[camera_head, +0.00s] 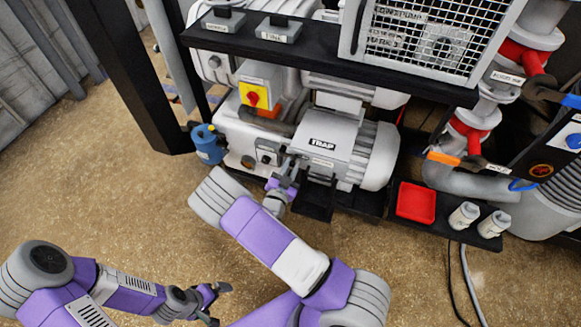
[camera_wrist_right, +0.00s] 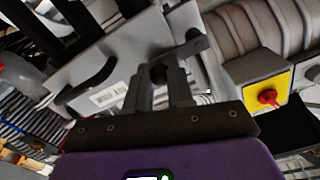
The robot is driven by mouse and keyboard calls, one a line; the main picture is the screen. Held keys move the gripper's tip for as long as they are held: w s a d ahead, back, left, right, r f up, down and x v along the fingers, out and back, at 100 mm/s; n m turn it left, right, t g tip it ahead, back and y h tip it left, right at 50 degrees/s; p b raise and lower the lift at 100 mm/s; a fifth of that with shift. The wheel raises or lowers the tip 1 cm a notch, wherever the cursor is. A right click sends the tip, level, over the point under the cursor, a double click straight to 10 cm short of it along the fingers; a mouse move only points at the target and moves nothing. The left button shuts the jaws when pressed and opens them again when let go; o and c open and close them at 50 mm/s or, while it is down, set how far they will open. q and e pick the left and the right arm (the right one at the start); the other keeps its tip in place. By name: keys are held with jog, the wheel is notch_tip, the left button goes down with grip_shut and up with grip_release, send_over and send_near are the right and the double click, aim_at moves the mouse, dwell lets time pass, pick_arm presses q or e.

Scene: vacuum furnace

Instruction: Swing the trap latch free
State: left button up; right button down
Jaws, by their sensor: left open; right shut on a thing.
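The grey trap (camera_head: 322,142), a box with a black "TRAP" label, stands in the machine below the black shelf. My right gripper (camera_head: 288,176) is at its front left edge. In the right wrist view, my right gripper (camera_wrist_right: 161,76) is shut on a dark grey flat lever, the latch (camera_wrist_right: 190,49), which lies slanted across the fingertips beside the trap's pale box (camera_wrist_right: 110,92). The fingers hide part of the latch. My left gripper (camera_head: 216,300) is open and empty, low over the floor and away from the machine.
A yellow plate with a red switch (camera_head: 255,97) sits left of the trap. A blue canister (camera_head: 207,144) stands further left. A red tray (camera_head: 416,203) and two white bottles (camera_head: 464,215) are at the right. The brown floor (camera_head: 110,185) at the left is clear.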

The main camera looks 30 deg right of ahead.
dwell(0.3)
notch_tip(320, 180, up, 2)
jog(key=n+p, duration=0.1)
jog(key=n, duration=0.3)
jog(key=shift+w+a+n+p, duration=0.15)
jog(key=shift+n+p, duration=0.15)
jog(key=shift+p, duration=0.05)
jog(key=shift+w+a+r+n+p, duration=0.5)
jog(key=shift+w+n, duration=0.1)
jog(key=shift+n, duration=1.65)
jog(key=shift+w+a+r+n+p, duration=0.45)
jog(key=shift+w+a+n+p, duration=0.1)
jog(key=shift+n, duration=1.75)
jog(key=shift+w+a+r+n+p, duration=0.5)
jog(key=shift+w+n, duration=0.1)
jog(key=shift+n, duration=1.65)
jog(key=c, duration=1)
grip_release()
